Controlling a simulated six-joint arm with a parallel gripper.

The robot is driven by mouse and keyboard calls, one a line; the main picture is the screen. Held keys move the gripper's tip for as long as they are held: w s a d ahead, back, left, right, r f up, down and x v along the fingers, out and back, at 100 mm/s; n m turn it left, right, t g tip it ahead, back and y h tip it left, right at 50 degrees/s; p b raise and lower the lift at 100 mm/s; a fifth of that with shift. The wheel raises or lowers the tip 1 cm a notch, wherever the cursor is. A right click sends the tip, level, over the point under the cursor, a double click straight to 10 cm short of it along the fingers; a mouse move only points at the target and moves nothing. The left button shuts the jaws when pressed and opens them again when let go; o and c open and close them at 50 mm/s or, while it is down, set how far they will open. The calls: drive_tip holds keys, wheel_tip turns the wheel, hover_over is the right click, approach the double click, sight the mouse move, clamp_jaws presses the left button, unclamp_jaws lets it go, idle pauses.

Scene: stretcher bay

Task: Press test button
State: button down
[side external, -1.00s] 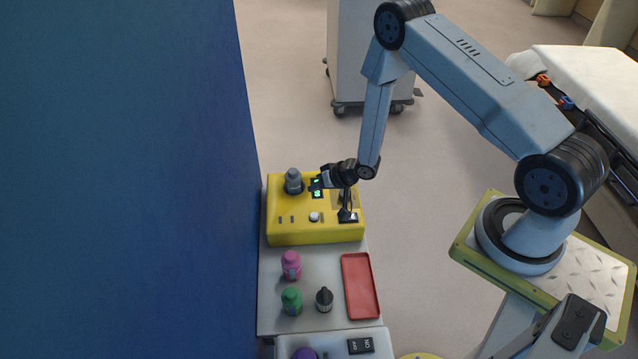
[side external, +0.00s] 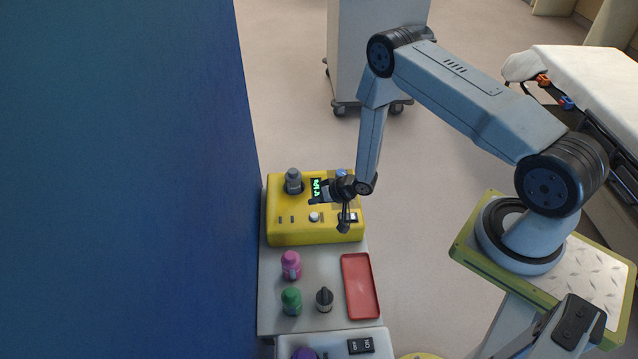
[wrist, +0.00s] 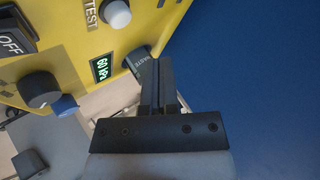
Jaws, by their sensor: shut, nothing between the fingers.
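The test button is a round white knob (side external: 314,217) on top of the yellow device (side external: 290,236). In the wrist view the white button (wrist: 115,14) sits at the top edge beside the label TEST. My gripper (side external: 315,199) is shut and empty, angled down and left, just behind the button as seen from the side. The gap to the button is hard to judge. In the wrist view my shut fingers (wrist: 158,64) overlap the grey canister's edge, to the right of and below the button. Nothing hides the button.
The device carries a grey canister (side external: 293,182), a green display (wrist: 103,68) reading 60 kPa, an OFF switch (wrist: 14,40) and knobs (wrist: 38,89). Small bottles (side external: 291,265) and a red tray (side external: 360,286) stand in front. A blue wall (side external: 120,180) rises at left.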

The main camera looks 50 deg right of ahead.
sight(311, 215)
drive_tip(key=shift+f, duration=1.6)
drive_tip(key=shift+f, duration=1.25)
idle(2.4)
drive_tip(key=shift+r, duration=0.1)
idle(0.3)
drive_tip(key=shift+r, duration=1.15)
drive_tip(key=shift+r, duration=0.1)
drive_tip(key=shift+r, duration=2.4)
